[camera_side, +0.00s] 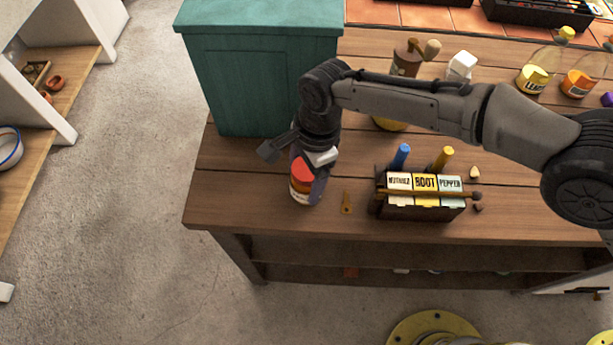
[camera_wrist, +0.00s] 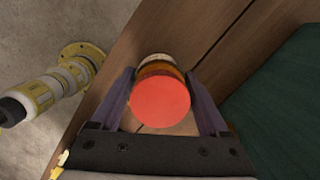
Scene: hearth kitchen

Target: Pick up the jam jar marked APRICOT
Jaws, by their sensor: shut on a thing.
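A jar with an orange-red lid (camera_side: 302,171) stands near the front left part of the wooden table in the side view. Its pale label is partly visible, but the marking cannot be read. In the wrist view the same jar's red lid (camera_wrist: 160,101) lies between the two fingers. My gripper (camera_wrist: 164,98) is shut on the jar, one finger on each side of it. In the side view my gripper (camera_side: 307,180) points down over the jar. I cannot tell whether the jar touches the table or hangs just above it.
A teal cabinet (camera_side: 262,85) stands right behind the jar. Bottles (camera_side: 532,78) stand at the back right. The table's front edge (camera_side: 225,232) is close.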

